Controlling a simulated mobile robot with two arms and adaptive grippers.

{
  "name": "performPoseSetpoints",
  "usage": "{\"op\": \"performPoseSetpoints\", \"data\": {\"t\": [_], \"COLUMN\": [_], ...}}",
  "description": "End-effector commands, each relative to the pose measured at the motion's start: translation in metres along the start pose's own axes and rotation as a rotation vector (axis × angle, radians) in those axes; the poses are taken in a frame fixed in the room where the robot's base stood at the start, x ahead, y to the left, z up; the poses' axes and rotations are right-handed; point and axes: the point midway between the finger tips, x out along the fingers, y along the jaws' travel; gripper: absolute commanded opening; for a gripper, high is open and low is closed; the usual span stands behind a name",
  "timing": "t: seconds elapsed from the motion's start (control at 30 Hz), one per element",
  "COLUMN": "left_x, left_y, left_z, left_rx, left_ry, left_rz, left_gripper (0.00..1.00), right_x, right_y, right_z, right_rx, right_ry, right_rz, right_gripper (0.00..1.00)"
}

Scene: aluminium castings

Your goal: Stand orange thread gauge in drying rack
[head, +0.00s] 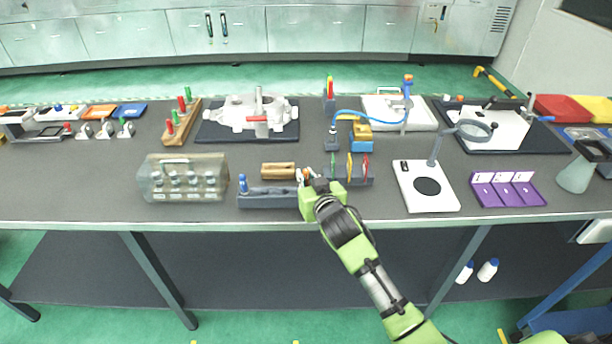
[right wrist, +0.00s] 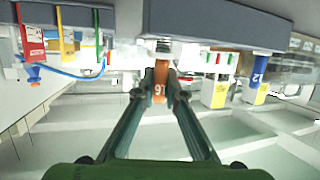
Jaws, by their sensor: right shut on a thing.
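My right gripper (head: 306,179) is shut on the orange thread gauge (right wrist: 160,80), which stands between its fingertips in the right wrist view. In the head view only a bit of orange shows by the fingers. The gauge's far end is close to a long grey block (right wrist: 220,22); I cannot tell if it is seated in it. That block (head: 268,201) lies just left of my gripper in the head view, with a blue gauge (head: 243,183) at its left end. My left gripper is out of view.
A wooden block (head: 278,170) lies behind the grey block. A clear case (head: 185,193) stands to the left. A white stand (head: 436,203) and a purple tray (head: 495,196) are to the right. A blue tube (head: 375,116) arches behind the rack.

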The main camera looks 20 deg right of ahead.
Motion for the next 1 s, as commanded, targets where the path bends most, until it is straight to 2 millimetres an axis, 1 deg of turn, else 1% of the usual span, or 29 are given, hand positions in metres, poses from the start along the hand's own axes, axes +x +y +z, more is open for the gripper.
{"op": "performPoseSetpoints", "data": {"t": [0.57, 0.6, 0.67, 0.7, 1.0], "left_x": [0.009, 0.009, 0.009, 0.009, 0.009], "left_y": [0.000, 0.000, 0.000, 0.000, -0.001], "left_z": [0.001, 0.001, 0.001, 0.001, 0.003], "left_rx": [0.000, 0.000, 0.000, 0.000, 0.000], "left_ry": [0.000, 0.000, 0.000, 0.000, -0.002], "left_rz": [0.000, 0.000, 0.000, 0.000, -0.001], "left_gripper": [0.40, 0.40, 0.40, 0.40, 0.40], "right_x": [0.005, 0.005, 0.004, 0.004, 0.004], "right_y": [0.000, 0.000, 0.000, 0.000, 0.000], "right_z": [0.015, 0.015, 0.014, 0.014, 0.014], "right_rx": [0.000, 0.000, 0.000, 0.000, 0.000], "right_ry": [0.000, 0.000, 0.000, 0.000, -0.001], "right_rz": [0.000, 0.000, 0.000, 0.000, 0.000], "right_gripper": [0.00, 0.13, 0.29, 0.30, 0.30]}}
